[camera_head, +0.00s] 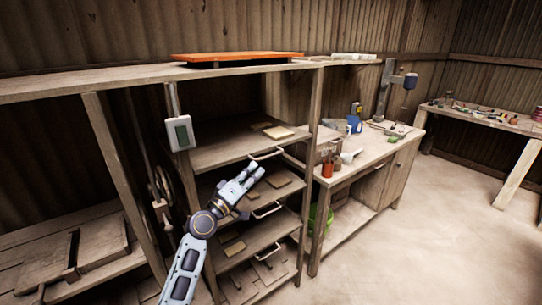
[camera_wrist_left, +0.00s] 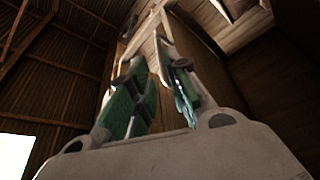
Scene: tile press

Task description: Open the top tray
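A wooden rack holds several stacked trays. The top tray (camera_head: 225,152) is a flat wooden shelf with small tiles on it and a pale bar handle (camera_head: 267,154) at its front edge. My left gripper (camera_head: 256,172) is just below and in front of that handle, apart from it as far as I can tell. In the left wrist view, the two green-padded fingers of the left gripper (camera_wrist_left: 152,60) stand apart with nothing visible held between them. Wooden framing shows beyond the fingertips. My right gripper is in neither view.
Lower trays with handles (camera_head: 267,210) sit under the top one. A rack post (camera_head: 311,150) stands to the right, beside a workbench (camera_head: 375,150) with bottles and tools. A grey-green box (camera_head: 180,133) hangs left of the trays. Open floor (camera_head: 420,235) lies at right.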

